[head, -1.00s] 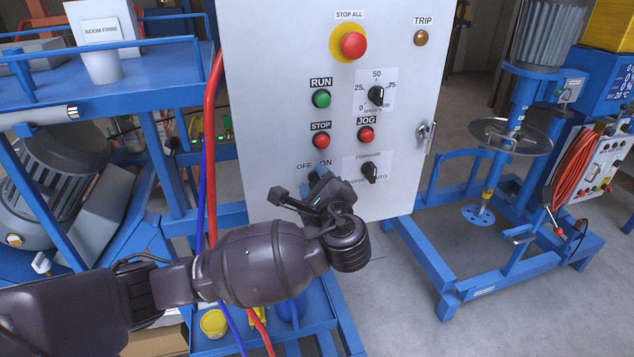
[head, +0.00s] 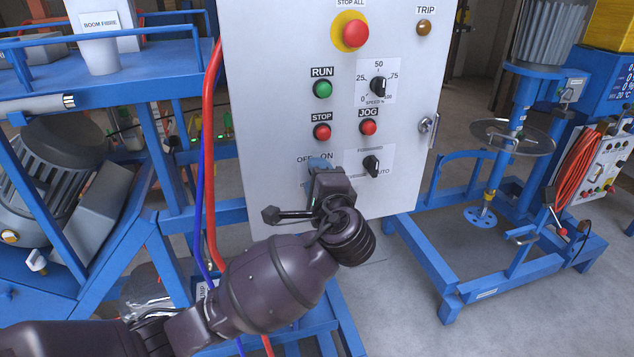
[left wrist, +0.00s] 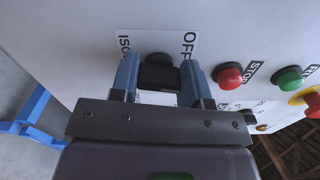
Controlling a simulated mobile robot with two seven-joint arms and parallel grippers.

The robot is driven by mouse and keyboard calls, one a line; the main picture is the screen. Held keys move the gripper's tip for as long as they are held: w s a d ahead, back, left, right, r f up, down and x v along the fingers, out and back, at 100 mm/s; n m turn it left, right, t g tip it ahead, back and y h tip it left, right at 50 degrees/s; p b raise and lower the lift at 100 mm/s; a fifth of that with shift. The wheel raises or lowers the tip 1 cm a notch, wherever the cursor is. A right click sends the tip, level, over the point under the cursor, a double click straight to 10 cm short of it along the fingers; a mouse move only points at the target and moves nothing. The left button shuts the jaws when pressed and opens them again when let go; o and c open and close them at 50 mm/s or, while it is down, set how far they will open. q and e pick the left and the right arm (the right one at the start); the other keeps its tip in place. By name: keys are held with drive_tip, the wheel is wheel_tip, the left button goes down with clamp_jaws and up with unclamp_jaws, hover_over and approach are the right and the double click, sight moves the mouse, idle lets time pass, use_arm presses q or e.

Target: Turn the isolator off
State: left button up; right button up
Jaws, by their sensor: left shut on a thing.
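The isolator is a dark rotary knob (left wrist: 158,73) on a white label plate low on the grey control panel (head: 285,130). In the left wrist view the word OFF shows beside it, and part of the other lettering is cut off. My left gripper (left wrist: 160,80) has its two blue-grey fingers on either side of the knob, shut on it. In the head view the left gripper (head: 321,172) is at the panel just below the OFF and ON lettering and hides the knob. Which way the knob points cannot be told. My right gripper is not in view.
The red STOP button (head: 322,132), green RUN button (head: 322,89) and red JOG button (head: 368,128) are above the isolator. The forward/reverse selector (head: 371,166) is close to its right. Red and blue cables (head: 209,150) hang along the panel's left edge.

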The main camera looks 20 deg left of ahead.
use_arm(q)
drive_tip(key=n+b, duration=0.1)
drive_tip(key=n, duration=0.1)
drive_tip(key=n+b, duration=0.1)
drive_tip(key=n, duration=0.2)
drive_tip(key=shift+f+n+b, duration=0.3)
drive_tip(key=shift+f+b, duration=0.05)
drive_tip(key=shift+f, duration=0.05)
drive_tip(key=shift+n+b, duration=0.55)
drive_tip(key=shift+n, duration=0.55)
drive_tip(key=shift+d+r+n+b, duration=0.1)
drive_tip(key=shift+n+b, duration=0.4)
drive_tip(key=shift+n, duration=0.6)
drive_tip(key=o, duration=0.9)
